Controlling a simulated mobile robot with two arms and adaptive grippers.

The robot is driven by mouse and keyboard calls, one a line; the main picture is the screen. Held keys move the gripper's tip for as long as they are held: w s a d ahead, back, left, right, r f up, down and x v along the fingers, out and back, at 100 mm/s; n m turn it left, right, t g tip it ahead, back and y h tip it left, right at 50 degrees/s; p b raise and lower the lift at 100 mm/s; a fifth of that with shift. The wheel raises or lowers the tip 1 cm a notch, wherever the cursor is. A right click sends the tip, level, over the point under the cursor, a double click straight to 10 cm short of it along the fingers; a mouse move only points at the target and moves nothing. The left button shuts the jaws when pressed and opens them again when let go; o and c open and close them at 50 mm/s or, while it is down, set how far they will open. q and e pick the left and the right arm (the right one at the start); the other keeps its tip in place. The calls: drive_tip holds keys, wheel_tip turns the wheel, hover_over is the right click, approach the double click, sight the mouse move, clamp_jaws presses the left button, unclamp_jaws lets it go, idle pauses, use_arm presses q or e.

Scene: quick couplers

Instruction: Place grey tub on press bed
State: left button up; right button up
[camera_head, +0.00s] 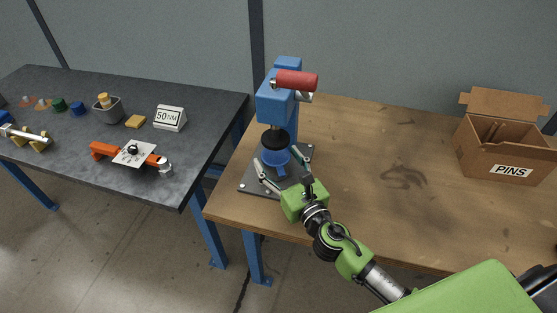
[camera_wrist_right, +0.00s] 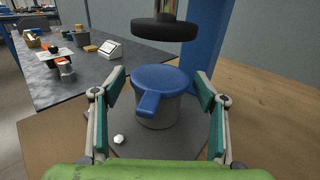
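The blue press (camera_head: 278,98) stands on the wooden table, with its dark bed plate (camera_head: 252,184) at the base. A grey tub (camera_wrist_right: 158,112) with a blue top (camera_wrist_right: 160,77) and a blue tab facing me stands upright on the bed plate. The press's black round ram (camera_wrist_right: 165,28) is above it, with a gap. My right gripper (camera_head: 284,166) is at the press, its fingers on either side of the tub. In the right wrist view the fingers (camera_wrist_right: 161,82) are open, with visible gaps to the tub. My left gripper is not in view.
A dark table on the left holds a grey bin (camera_head: 107,112), a "50 NM" sign (camera_head: 170,118), an orange tool (camera_head: 104,150) and small coloured caps. A "PINS" cardboard box (camera_head: 508,150) stands at the right. The middle of the wooden table (camera_head: 370,150) is clear.

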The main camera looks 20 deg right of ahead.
idle(0.3)
drive_tip(key=shift+r, duration=0.3)
drive_tip(key=s+b, duration=0.1)
drive_tip(key=s, duration=0.2)
drive_tip(key=s+d, duration=0.1)
drive_tip(key=s, duration=0.2)
drive_tip(key=s+b, duration=0.1)
drive_tip(key=s, duration=0.3)
drive_tip(key=shift+s+d+f+b, duration=0.1)
drive_tip(key=shift+d+f+b, duration=0.05)
drive_tip(key=shift+f+b, duration=0.15)
drive_tip(key=shift+s+d+r, duration=0.15)
drive_tip(key=shift+s, duration=0.75)
